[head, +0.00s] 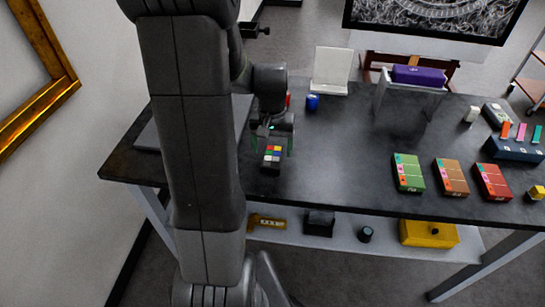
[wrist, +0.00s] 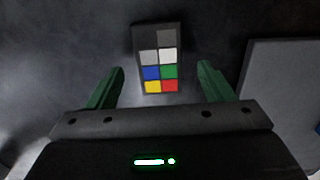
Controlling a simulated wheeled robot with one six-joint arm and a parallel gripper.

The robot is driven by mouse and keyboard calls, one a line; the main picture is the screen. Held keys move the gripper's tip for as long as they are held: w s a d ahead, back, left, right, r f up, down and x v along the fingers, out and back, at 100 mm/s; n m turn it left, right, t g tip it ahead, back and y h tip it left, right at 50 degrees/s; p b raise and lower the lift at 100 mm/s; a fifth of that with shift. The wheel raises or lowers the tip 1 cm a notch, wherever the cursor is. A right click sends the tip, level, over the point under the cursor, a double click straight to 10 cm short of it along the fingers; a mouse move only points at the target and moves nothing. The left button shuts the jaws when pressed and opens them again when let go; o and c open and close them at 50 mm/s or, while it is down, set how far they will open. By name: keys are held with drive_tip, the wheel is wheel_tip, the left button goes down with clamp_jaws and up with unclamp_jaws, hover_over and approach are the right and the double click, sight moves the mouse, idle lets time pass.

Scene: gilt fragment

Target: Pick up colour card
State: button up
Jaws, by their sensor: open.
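The colour card (wrist: 157,58) is a small dark card with grey, white, blue, green, yellow and red patches. It lies on the dark table, and in the head view the card (head: 272,156) is near the table's front left part. My gripper (wrist: 160,80) is open and empty, with one green finger on each side of the card's near end in the wrist view. In the head view my gripper (head: 274,140) is just above and behind the card. I cannot tell how high the fingers are above the table.
A flat grey panel (wrist: 285,95) lies right of the card in the wrist view. On the table (head: 330,180) are a blue jar (head: 313,101), a white stand (head: 331,70), a purple box (head: 418,75), and green (head: 408,174), brown (head: 451,177) and red boxes (head: 493,181). The table's front edge is close.

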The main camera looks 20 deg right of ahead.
sight(272, 158)
drive_tip(key=shift+f, duration=1.25)
drive_tip(key=c, duration=1.1)
